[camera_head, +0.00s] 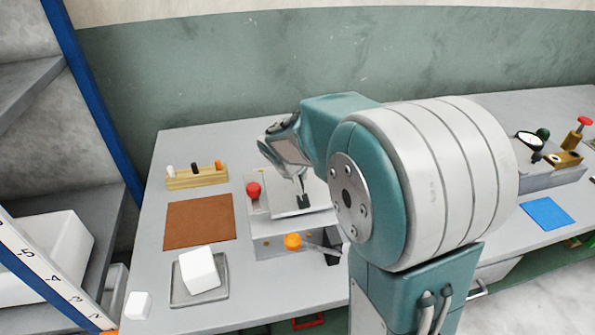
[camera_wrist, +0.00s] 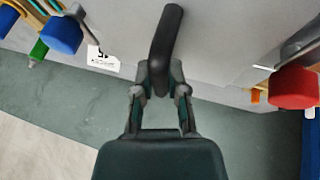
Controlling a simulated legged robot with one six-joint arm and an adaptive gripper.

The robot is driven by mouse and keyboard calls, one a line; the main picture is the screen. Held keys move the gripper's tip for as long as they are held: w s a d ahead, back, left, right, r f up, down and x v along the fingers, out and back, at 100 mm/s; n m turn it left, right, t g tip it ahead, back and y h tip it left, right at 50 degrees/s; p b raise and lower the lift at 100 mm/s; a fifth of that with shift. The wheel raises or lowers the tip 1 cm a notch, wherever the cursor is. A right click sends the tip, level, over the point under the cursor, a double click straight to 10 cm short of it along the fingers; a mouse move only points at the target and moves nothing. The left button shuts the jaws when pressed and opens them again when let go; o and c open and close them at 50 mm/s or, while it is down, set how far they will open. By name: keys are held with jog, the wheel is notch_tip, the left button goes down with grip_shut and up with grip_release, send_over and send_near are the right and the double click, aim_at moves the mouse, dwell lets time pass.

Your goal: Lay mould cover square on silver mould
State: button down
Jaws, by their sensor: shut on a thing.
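My gripper (camera_head: 303,200) is shut on the black curved handle (camera_wrist: 165,50) of the mould cover. The cover is a pale grey plate (camera_head: 287,204) under my fingers in the head view, and its grey face (camera_wrist: 230,40) fills much of the wrist view. The cover looks slightly turned relative to the mould. My arm hides the right side, and I cannot tell whether they touch.
Left of the mould are a brown mat (camera_head: 200,234), a wooden rack (camera_head: 197,182) with pegs, and a grey tray (camera_head: 180,298) holding a white block (camera_head: 199,268). Another press (camera_head: 553,176) and a blue mat (camera_head: 547,212) are at right. A wall stands behind the table.

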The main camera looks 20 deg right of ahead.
jog(key=shift+f, duration=0.4)
dwell(0.5)
jog(key=c, duration=0.6)
grip_release()
jog(key=shift+a+f, duration=0.1)
jog(key=v, duration=1.2)
jog(key=s+a+y, duration=0.1)
jog(key=s+a, duration=0.1)
jog(key=s, duration=0.4)
jog(key=s+a+n+y, duration=0.1)
jog(key=s+a, duration=0.1)
jog(key=s, duration=0.5)
jog(key=s+a+t+y, duration=0.1)
jog(key=s+a+y, duration=0.1)
jog(key=s, duration=0.5)
jog(key=shift+f, duration=0.15)
